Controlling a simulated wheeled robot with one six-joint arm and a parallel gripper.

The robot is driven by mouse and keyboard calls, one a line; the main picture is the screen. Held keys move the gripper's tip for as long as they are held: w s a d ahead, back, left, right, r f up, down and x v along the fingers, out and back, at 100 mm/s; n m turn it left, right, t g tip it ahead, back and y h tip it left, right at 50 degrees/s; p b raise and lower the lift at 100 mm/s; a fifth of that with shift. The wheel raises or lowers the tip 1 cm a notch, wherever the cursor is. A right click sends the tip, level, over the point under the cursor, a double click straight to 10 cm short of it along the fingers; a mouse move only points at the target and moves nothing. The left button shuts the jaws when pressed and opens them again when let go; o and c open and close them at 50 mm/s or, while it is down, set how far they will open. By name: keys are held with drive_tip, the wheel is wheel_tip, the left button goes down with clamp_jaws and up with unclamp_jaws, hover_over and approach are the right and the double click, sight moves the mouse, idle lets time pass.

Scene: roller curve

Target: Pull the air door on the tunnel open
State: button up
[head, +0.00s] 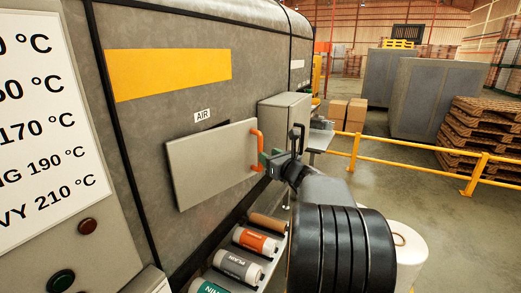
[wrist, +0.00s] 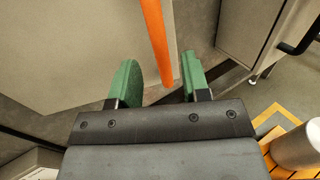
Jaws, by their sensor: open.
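The air door (head: 210,168) is a light grey panel on the tunnel's side, below the "AIR" label (head: 205,115). A dark gap shows along part of its top edge, so it seems to stand slightly off the wall. Its upright orange handle (head: 258,150) is at the door's right edge. My gripper (head: 270,160) is at the lower part of the handle. In the wrist view, the green fingers of my gripper (wrist: 160,80) are apart, with the orange handle (wrist: 156,40) between them from above. Neither finger visibly touches it. The door (wrist: 85,45) fills the upper left there.
A grey box (head: 285,115) juts out right of the door. Below is a shelf with labelled rolls (head: 238,265). A yellow railing (head: 420,145) and stacked pallets (head: 485,130) stand to the right. Open floor lies between the railing and the tunnel.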

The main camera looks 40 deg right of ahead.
sight(261, 167)
drive_tip(key=shift+w+p, duration=0.45)
drive_tip(key=shift+w, duration=2.4)
clamp_jaws()
